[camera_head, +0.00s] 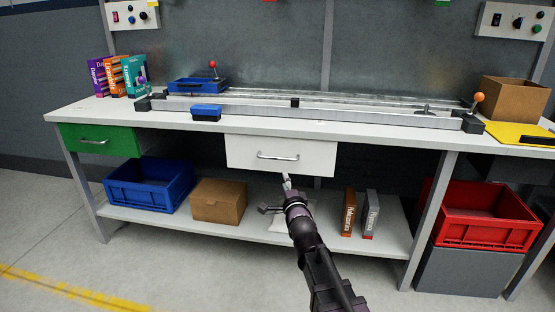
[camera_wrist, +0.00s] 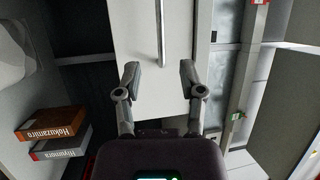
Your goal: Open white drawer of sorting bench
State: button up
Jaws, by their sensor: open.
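The white drawer (camera_head: 281,155) hangs under the middle of the sorting bench (camera_head: 345,135) and looks closed. Its silver bar handle (camera_head: 278,156) runs across the front. In the wrist view the white drawer front (camera_wrist: 142,95) fills the upper middle, with the handle (camera_wrist: 162,32) running up and down the picture. My gripper (camera_head: 287,181) is just below the handle in the head view. In the wrist view my gripper (camera_wrist: 159,75) has its two fingers apart, one on each side of the handle's line. The handle does not reach between the fingertips, and nothing is held.
A green drawer (camera_head: 98,140) is at the left. The lower shelf holds a blue crate (camera_head: 150,188), a cardboard box (camera_head: 218,201) and two books (camera_head: 359,213). A red crate (camera_head: 487,217) stands at the right. The floor in front is clear.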

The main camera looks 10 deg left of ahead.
aim_at(277, 158)
jog(key=p+x, duration=0.2)
jog(key=x, duration=1)
jog(key=shift+w+a, duration=0.15)
jog(key=shift+w, duration=0.15)
grip_shut()
